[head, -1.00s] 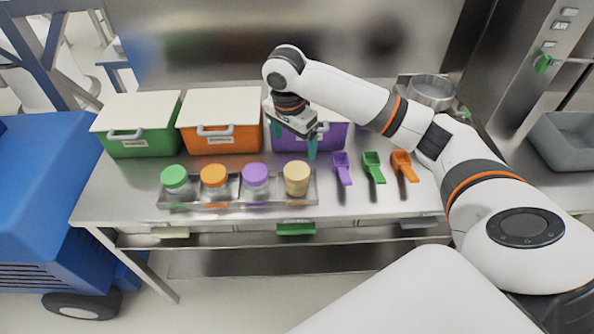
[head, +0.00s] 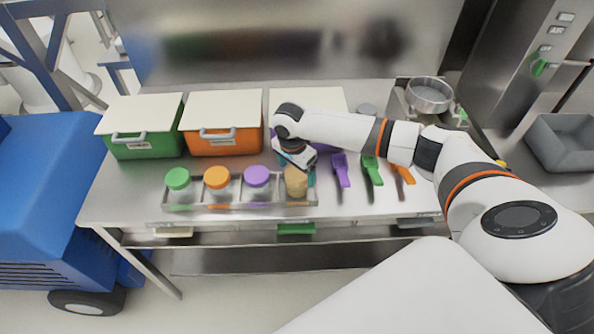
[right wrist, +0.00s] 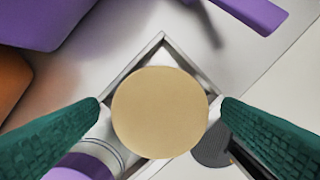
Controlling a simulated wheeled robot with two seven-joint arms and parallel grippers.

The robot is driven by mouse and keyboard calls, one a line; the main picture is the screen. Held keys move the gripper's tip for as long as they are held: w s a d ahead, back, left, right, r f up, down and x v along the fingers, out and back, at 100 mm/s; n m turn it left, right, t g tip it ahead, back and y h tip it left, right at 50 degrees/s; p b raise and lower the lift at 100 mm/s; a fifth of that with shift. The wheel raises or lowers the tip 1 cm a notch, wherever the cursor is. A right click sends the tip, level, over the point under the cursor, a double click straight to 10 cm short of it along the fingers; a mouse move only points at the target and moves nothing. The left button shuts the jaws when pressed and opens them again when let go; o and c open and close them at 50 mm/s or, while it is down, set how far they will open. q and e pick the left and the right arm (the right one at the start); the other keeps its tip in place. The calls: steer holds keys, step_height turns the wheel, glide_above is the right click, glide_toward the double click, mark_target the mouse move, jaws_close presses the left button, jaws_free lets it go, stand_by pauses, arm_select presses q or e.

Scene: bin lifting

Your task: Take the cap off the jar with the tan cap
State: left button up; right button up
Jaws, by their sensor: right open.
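The jar with the tan cap (head: 296,188) stands at the right end of a row of jars in a metal tray (head: 240,206). In the right wrist view the round tan cap (right wrist: 160,112) lies between the two teal fingers, with a small gap at each side. My right gripper (head: 298,176) is open, directly over the jar and pointing down. It holds nothing. My left gripper is out of view.
Purple (head: 257,177), orange (head: 217,178) and green (head: 178,179) capped jars stand left in the tray. Green (head: 146,142), orange (head: 223,137) and purple bins with pale lids stand behind. Purple (head: 342,170), green (head: 373,171) and orange (head: 403,173) scoops lie to the right.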

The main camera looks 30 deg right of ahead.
steer(key=c, duration=1)
steer(key=shift+c, duration=0.2)
